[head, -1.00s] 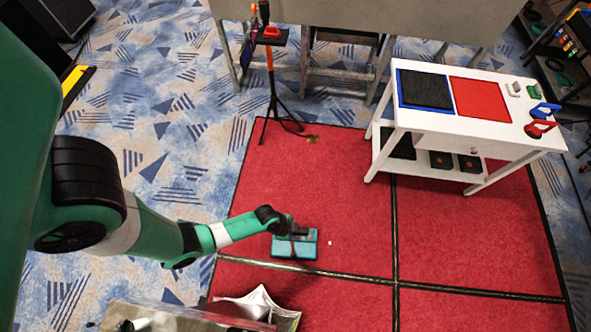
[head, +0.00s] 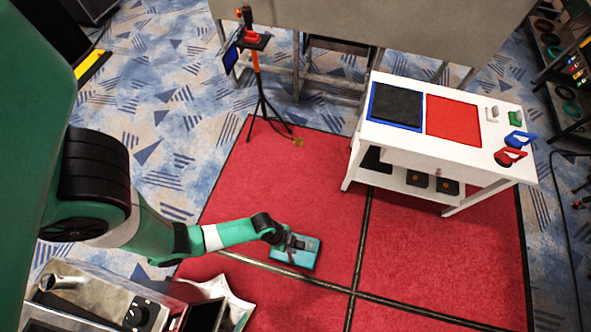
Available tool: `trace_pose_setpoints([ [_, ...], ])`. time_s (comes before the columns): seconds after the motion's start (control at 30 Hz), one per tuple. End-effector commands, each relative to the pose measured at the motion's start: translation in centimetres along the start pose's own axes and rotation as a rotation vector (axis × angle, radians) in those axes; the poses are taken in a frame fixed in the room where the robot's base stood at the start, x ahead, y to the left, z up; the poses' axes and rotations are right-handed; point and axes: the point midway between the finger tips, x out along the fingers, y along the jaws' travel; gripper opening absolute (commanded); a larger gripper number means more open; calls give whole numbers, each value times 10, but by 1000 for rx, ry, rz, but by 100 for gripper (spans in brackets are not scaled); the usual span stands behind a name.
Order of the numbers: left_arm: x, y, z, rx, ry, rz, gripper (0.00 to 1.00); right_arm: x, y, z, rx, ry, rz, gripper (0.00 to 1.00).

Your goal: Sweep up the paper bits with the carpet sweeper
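No paper bits can be made out on the mat; any under the sweeper or arm are hidden. My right gripper is not in view.
A white table (head: 440,125) with black and red panels stands on the mat at the upper right. A thin stand (head: 258,85) is at the upper middle, with a small yellowish thing (head: 298,142) near its foot. Open cases (head: 95,295) lie at the lower left. The mat right of the sweeper is clear.

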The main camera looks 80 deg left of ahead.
Motion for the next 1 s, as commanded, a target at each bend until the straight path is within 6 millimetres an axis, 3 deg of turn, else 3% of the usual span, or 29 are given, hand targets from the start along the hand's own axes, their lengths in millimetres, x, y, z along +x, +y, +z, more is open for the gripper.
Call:
trace_pose_setpoints([
  [0.33, -10, 6, -1, 13, 1, 4, 0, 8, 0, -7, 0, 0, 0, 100],
  [0.77, 18, 6, 11, 12, 1, 4, 0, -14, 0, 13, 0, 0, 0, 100],
  [1.0, 18, 6, 10, 13, 2, 3, 0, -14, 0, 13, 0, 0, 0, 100],
])
